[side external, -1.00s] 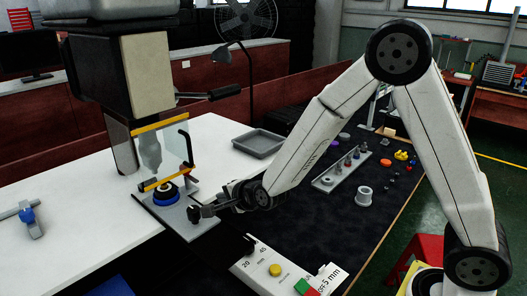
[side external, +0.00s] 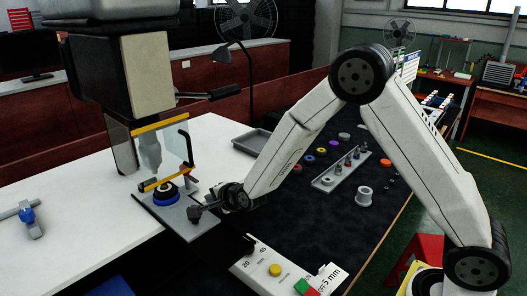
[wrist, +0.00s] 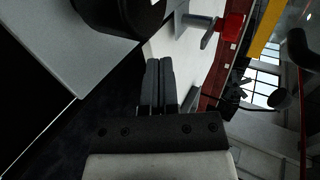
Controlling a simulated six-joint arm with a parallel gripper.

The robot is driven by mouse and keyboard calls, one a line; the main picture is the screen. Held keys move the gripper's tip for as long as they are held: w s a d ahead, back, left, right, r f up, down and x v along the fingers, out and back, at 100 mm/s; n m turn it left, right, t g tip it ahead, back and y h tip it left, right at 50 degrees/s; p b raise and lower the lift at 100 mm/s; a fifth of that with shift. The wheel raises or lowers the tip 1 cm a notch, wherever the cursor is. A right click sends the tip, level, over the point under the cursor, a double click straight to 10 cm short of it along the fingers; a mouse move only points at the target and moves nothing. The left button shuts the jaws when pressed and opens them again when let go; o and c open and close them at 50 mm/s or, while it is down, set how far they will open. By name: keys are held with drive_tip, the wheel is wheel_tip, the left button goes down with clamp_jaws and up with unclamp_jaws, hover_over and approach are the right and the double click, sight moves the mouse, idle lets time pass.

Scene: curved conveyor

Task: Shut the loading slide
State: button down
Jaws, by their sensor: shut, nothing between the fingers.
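The loading slide (side external: 178,222) is a flat grey plate that sticks out at the front of the press. A round blue and black fixture (side external: 166,195) sits on it under the guard. My gripper (side external: 195,213) is at the slide's right front part; whether it touches the slide is unclear. In the wrist view my gripper's two dark fingers (wrist: 158,64) lie together, shut and empty. The slide's grey plate (wrist: 58,50) fills the upper left there, beside the fingers. A handle on the slide cannot be made out.
The press (side external: 122,78) with its clear, yellow-edged guard (side external: 160,150) stands behind the slide. A control panel (side external: 285,268) with buttons lies in front. Small parts and a grey rack (side external: 338,174) lie on the dark mat to the right. The white table at left is mostly clear.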

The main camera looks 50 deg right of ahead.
sight(186, 190)
drive_tip(key=x, duration=0.5)
drive_tip(key=shift+w+r, duration=0.2)
drive_tip(key=shift+w, duration=1.4)
drive_tip(key=shift+w, duration=0.15)
drive_tip(key=shift+w, duration=2.25)
drive_tip(key=shift+s, duration=0.15)
drive_tip(key=shift+s, duration=1.05)
drive_tip(key=v, duration=1.1)
drive_tip(key=shift+s+f, duration=0.2)
drive_tip(key=shift+s, duration=0.2)
